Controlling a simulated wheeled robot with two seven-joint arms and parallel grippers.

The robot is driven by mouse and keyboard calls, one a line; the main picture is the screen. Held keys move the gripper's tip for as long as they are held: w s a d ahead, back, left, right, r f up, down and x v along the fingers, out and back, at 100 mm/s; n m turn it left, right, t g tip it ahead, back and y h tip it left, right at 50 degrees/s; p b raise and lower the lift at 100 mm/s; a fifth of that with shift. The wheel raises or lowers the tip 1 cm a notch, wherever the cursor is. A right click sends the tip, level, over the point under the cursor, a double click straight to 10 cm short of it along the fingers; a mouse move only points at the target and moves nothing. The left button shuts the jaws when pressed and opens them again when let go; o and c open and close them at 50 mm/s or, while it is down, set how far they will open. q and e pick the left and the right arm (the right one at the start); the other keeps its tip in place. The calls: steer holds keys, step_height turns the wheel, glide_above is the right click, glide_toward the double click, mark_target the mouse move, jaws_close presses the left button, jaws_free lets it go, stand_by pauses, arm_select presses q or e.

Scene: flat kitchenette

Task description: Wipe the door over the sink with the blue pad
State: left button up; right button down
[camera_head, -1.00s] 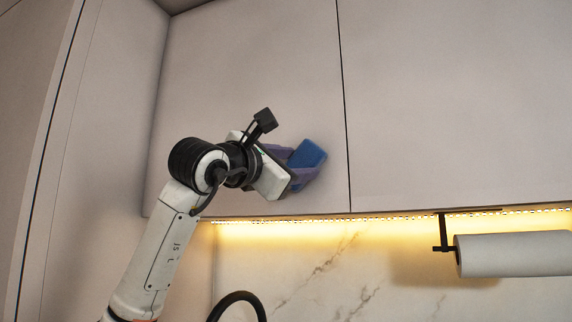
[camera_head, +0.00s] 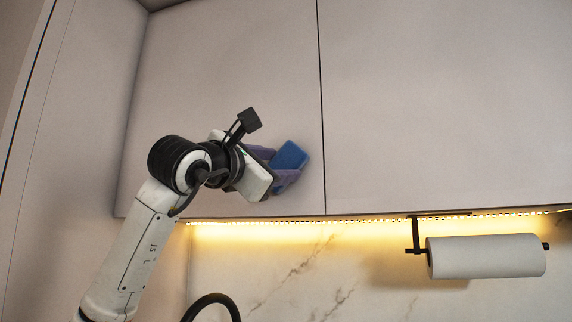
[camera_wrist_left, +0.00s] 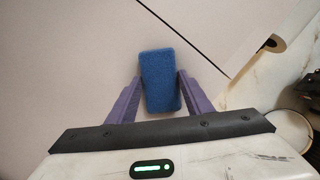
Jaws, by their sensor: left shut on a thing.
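The blue pad (camera_head: 290,156) is between the purple fingers of my left gripper (camera_head: 284,166), which is shut on it. In the left wrist view the pad (camera_wrist_left: 160,80) stands out past the fingertips. The door over the sink (camera_head: 225,80) is the pale left-hand cabinet door. The pad is in front of its lower right part, near the seam with the adjoining door; I cannot tell whether it touches the surface. My right gripper is not in view.
A second pale door (camera_head: 450,100) adjoins on the right. A paper towel roll (camera_head: 485,256) hangs under the cabinets at lower right. A black curved faucet (camera_head: 212,303) shows at the bottom, before the marble backsplash (camera_head: 330,270). A side panel (camera_head: 70,130) stands at left.

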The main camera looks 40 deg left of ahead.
arm_select(q)
steer(key=s+a, duration=0.2)
steer(key=a, duration=0.6)
steer(key=shift+s, duration=0.25)
stand_by(0.4)
steer(key=shift+s+d+b, duration=0.15)
steer(key=shift+s+d, duration=0.15)
steer(key=shift+s, duration=0.65)
steer(key=shift+s+d+b, duration=0.15)
steer(key=shift+s+d, duration=0.15)
steer(key=shift+s, duration=0.65)
steer(key=shift+s+d+b, duration=0.15)
steer(key=shift+s+d, duration=0.15)
steer(key=shift+s, duration=0.65)
steer(key=shift+s+d, duration=0.25)
steer(key=shift+s, duration=0.5)
steer(key=shift+s+d, duration=0.2)
steer(key=shift+s, duration=0.5)
